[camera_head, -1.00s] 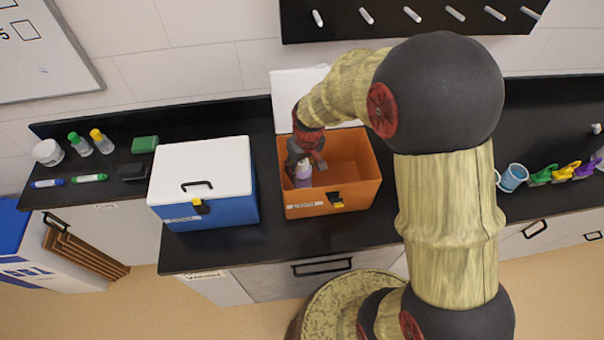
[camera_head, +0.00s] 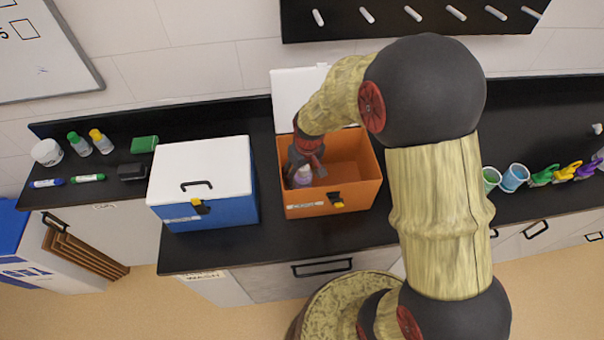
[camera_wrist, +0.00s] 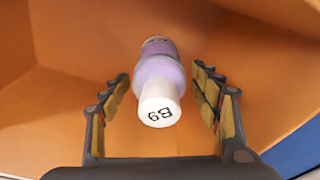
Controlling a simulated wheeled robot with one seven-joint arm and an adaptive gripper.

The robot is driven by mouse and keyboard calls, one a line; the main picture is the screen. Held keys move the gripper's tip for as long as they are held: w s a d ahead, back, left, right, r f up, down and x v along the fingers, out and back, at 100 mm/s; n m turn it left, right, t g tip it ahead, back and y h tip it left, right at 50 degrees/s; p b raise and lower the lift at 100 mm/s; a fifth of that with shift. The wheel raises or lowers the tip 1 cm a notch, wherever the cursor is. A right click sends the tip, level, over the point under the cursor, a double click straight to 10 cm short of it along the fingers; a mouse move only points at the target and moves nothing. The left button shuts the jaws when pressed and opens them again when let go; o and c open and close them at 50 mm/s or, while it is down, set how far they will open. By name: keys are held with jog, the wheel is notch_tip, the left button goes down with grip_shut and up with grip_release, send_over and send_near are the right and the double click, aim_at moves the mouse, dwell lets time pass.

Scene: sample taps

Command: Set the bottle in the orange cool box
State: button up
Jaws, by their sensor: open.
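The bottle (camera_wrist: 158,85) has a purple body and a white cap marked "B9". It stands inside the orange cool box, near its left side, and also shows in the head view (camera_head: 302,177). The orange cool box (camera_head: 334,197) has its white lid raised behind it. My gripper (camera_wrist: 162,90) is open, with its two fingers on either side of the bottle and a gap visible on each side. In the head view my gripper (camera_head: 304,160) reaches down into the box and partly hides the bottle.
A blue cool box (camera_head: 212,211) with a shut white lid stands just left of the orange one. Small bottles, markers and a jar (camera_head: 47,152) lie further left. Cups (camera_head: 514,178) and coloured clips stand on the right. The counter front between is clear.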

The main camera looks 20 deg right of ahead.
jog(key=shift+r, duration=0.6)
jog(key=r, duration=0.3)
jog(key=s+r+p, duration=0.1)
jog(key=r, duration=0.6)
jog(key=shift+s+d+r+p, duration=0.2)
jog(key=shift+s+r+p, duration=0.1)
jog(key=shift+s+r, duration=0.05)
jog(key=s+r+m+t, duration=0.2)
jog(key=s+r+t, duration=0.1)
jog(key=s+r, duration=1.5)
jog(key=shift+s+t, duration=0.4)
jog(key=shift+s, duration=0.4)
